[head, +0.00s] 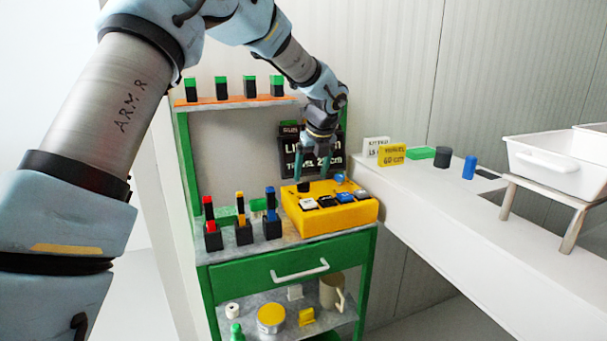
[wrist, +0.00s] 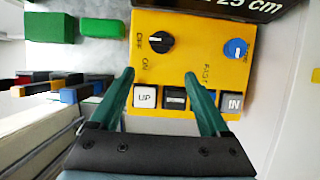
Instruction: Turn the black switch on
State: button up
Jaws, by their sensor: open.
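The yellow control box (head: 335,213) stands on the top of the green cabinet. In the wrist view the yellow box (wrist: 195,60) fills the middle. The black switch (wrist: 160,42) is a round knob at its upper left, with OFF and ON lettering at its left side. In the head view the black switch (head: 303,187) is partly hidden by my fingers. My gripper (head: 313,180) points down over the box's back left part. In the wrist view my gripper (wrist: 160,74) is open and empty, its green fingertips just below the knob, one to each side.
A blue knob (wrist: 236,48) sits right of the black one. Push buttons (wrist: 175,98) line the box's front. Holders with coloured pieces (head: 240,225) stand left of the box. A black sign (head: 300,150) stands behind it. A white counter (head: 450,210) lies to the right.

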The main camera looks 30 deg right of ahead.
aim_at(303, 183)
jog(key=w, duration=0.2)
jog(key=w+p, duration=0.1)
jog(key=shift+w+d+r, duration=0.2)
jog(key=shift+w, duration=0.15)
jog(key=p+x, duration=0.1)
jog(key=x, duration=0.3)
jog(key=shift+s+f, duration=0.1)
jog(key=shift+s, duration=0.1)
jog(key=shift+w+f, duration=0.25)
jog(key=shift+f, duration=0.3)
jog(key=shift+c, duration=0.3)
grip_shut()
